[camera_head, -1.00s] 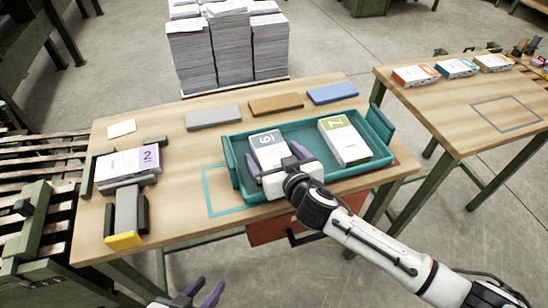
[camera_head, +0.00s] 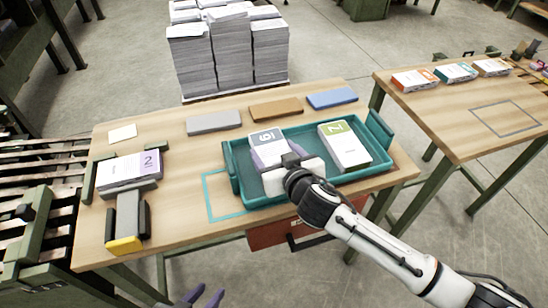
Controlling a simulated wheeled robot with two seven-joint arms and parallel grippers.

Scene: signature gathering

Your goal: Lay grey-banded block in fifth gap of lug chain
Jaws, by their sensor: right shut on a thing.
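The grey-banded block (camera_head: 266,137), white with a grey end strip bearing a number, is at the left end of the teal tray (camera_head: 233,182). My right gripper (camera_head: 272,154) is shut on its near part, with purple fingers at its sides. Whether the block is lifted off the tray floor is hard to tell. My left gripper (camera_head: 205,298) is at the bottom edge, mostly cut off, empty, fingers apart. A slatted conveyor (camera_head: 45,163), perhaps the lug chain, runs at the left edge; its gaps cannot be told apart clearly.
A green-banded block (camera_head: 345,147) lies in the tray's right half. A purple-banded block (camera_head: 128,170) sits in a holder at the table's left, behind a grey and yellow fixture (camera_head: 126,218). Grey, brown and blue slabs line the back. A second table (camera_head: 460,110) holds several blocks.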

